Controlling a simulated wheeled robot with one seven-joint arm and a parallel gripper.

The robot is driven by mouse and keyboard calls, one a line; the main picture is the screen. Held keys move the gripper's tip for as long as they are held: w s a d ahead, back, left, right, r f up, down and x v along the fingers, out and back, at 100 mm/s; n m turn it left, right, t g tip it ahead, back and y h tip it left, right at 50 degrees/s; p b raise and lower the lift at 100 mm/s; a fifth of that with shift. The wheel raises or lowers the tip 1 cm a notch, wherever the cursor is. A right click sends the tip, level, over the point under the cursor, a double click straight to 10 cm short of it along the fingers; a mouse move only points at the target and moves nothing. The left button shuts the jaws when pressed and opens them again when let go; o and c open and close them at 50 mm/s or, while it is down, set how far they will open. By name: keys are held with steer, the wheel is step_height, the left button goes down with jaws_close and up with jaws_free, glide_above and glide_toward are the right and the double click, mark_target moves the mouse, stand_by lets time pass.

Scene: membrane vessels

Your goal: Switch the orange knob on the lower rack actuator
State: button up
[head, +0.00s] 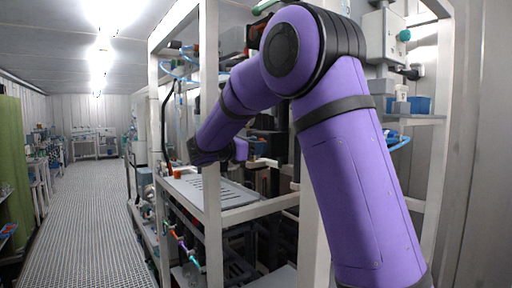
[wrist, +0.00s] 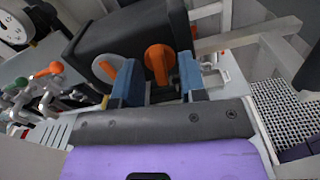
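In the wrist view, a dark box-shaped actuator (wrist: 130,33) fills the upper middle. An orange knob (wrist: 158,60) shows at its near face. A second orange piece on a pale grey disc (wrist: 108,70) shows to its left, partly behind the left finger. My gripper (wrist: 159,76) is open, with two blue fingers apart. The orange knob appears between the fingertips, with gaps visible on both sides; I cannot tell how deep it is between them. In the head view my purple arm reaches into the rack (head: 213,225), and its links hide the gripper and the actuator.
Left in the wrist view are several small valves with orange and green handles (wrist: 50,72) and a round gauge (wrist: 20,28). Pale frame bars (wrist: 245,38) cross at right. In the head view, a slotted grey shelf (head: 205,190) lies below my forearm; the grated aisle (head: 90,215) is clear.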

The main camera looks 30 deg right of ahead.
steer(key=a, duration=1)
steer(key=shift+s+a, duration=0.15)
steer(key=shift+a, duration=0.25)
